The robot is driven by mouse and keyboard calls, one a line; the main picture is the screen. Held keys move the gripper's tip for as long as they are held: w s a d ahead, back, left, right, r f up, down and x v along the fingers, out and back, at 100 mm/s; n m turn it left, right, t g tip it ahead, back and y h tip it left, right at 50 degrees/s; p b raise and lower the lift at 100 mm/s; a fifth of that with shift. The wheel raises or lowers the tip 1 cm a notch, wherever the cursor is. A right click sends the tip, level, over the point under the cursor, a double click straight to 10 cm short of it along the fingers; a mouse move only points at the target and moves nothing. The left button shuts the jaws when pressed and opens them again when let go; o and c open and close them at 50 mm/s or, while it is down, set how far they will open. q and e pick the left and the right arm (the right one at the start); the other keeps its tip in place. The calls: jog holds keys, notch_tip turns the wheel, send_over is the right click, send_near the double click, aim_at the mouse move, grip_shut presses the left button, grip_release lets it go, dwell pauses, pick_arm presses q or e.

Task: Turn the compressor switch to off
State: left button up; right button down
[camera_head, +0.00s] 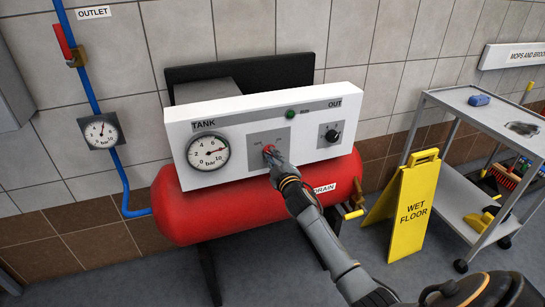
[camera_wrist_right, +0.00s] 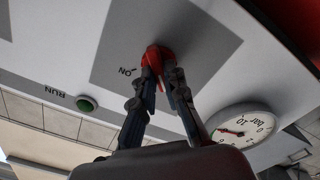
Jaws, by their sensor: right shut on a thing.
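The compressor switch is a red knob (camera_head: 268,149) on a grey plate in the middle of the white panel (camera_head: 240,107). Small labels sit above it, too small to read in the head view. My right gripper (camera_head: 271,156) reaches it from the lower right and is shut on it. In the right wrist view, the fingers (camera_wrist_right: 161,76) close around the red knob (camera_wrist_right: 157,53), with an "ON" label beside it. The fingers partly cover the knob, and I cannot tell its exact angle. My left gripper is not in view.
A green RUN lamp (camera_head: 290,113), a tank gauge (camera_head: 208,152) and a black OUT knob (camera_head: 332,134) share the panel. The red tank (camera_head: 190,212) lies below. A yellow wet-floor sign (camera_head: 405,205) and a grey cart (camera_head: 462,104) stand at the right.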

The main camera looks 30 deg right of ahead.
jog(key=c, duration=1.4)
grip_release()
jog(key=v, duration=1.2)
jog(key=shift+f, duration=0.1)
